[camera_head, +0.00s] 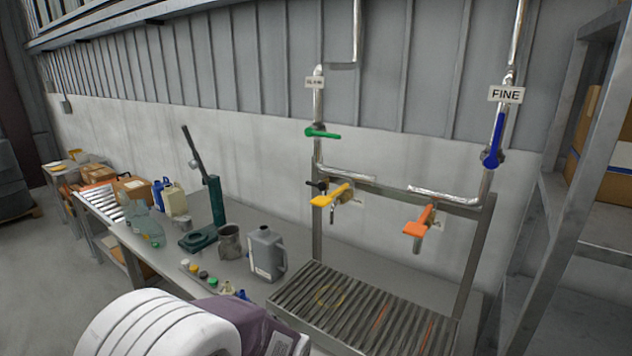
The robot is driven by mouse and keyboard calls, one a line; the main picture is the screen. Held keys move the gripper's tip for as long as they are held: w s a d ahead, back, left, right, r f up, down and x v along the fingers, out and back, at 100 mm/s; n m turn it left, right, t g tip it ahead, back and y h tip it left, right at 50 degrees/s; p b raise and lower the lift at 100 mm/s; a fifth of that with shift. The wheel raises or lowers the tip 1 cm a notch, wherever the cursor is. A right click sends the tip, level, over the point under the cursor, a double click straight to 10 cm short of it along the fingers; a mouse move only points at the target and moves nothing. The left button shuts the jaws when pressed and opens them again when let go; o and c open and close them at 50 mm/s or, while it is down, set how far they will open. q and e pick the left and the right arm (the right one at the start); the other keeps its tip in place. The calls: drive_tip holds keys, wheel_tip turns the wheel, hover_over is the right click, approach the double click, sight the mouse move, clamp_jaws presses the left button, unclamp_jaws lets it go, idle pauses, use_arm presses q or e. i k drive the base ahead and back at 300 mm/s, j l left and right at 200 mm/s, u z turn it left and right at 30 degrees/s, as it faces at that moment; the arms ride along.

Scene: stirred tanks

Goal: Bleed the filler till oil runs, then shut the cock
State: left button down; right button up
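A pipe filler stands over the bench. A green lever (323,133) lies level on its left pipe under a small sign (314,82) too small to read. A blue lever (495,140) points up the right pipe under a sign (505,94) reading FINE. Below are a yellow-handled cock (330,196) with a short spout and an orange-handled cock (419,223), both handles slanting. A small black knob (316,185) sits left of the yellow handle. I see no oil stream below either cock. Neither of my grippers is in view.
A slatted drip tray (296,277) with a yellow ring lies below the cocks. A grey jug (266,253), a metal mug (229,241), a green press-like tool (215,200), and several caps (203,275) stand to its left. Shelving (567,225) closes the right side.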

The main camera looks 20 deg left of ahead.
sight(313, 184)
drive_tip(key=u, duration=0.25)
drive_tip(key=i+j+u, duration=0.2)
drive_tip(key=i+j, duration=0.15)
drive_tip(key=i, duration=0.15)
drive_tip(key=i+j+u, duration=0.15)
drive_tip(key=i, duration=0.35)
drive_tip(key=i+j+z, duration=0.25)
drive_tip(key=j+z, duration=0.25)
drive_tip(key=j, duration=0.35)
drive_tip(key=j+z, duration=0.45)
drive_tip(key=j, duration=0.45)
drive_tip(key=j+z, duration=0.5)
drive_tip(key=j, duration=0.45)
